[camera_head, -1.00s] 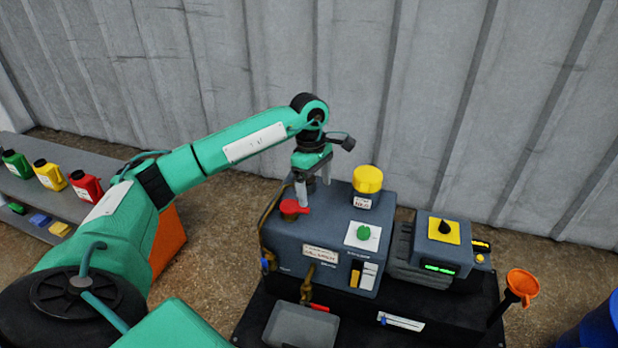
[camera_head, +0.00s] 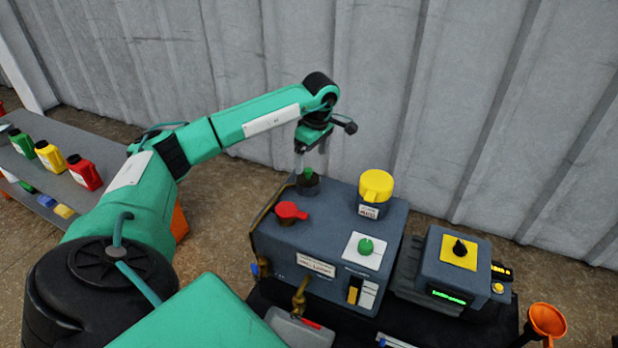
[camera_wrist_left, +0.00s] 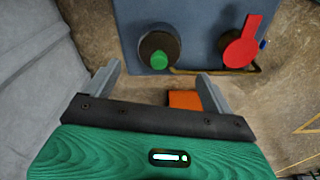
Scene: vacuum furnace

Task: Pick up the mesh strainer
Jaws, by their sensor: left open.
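No mesh strainer can be clearly made out in either view. My left gripper (camera_head: 311,156) is open and empty, pointing down above the back left of the grey furnace box (camera_head: 325,225). Below its fingers stands a short black cylinder with a green top (camera_head: 308,184), apart from them. In the left wrist view the open fingers (camera_wrist_left: 160,82) have nothing between them, and the green-topped cylinder (camera_wrist_left: 158,48) is beyond them. An orange funnel (camera_head: 547,320) stands at the lower right. My right gripper is not in view.
On the box are a red handle (camera_head: 291,211), a yellow-capped jar (camera_head: 376,187) and a green knob (camera_head: 366,246). A smaller unit (camera_head: 450,265) stands to the right. A shelf with several bottles (camera_head: 48,155) is at left. A corrugated wall (camera_head: 450,100) stands behind.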

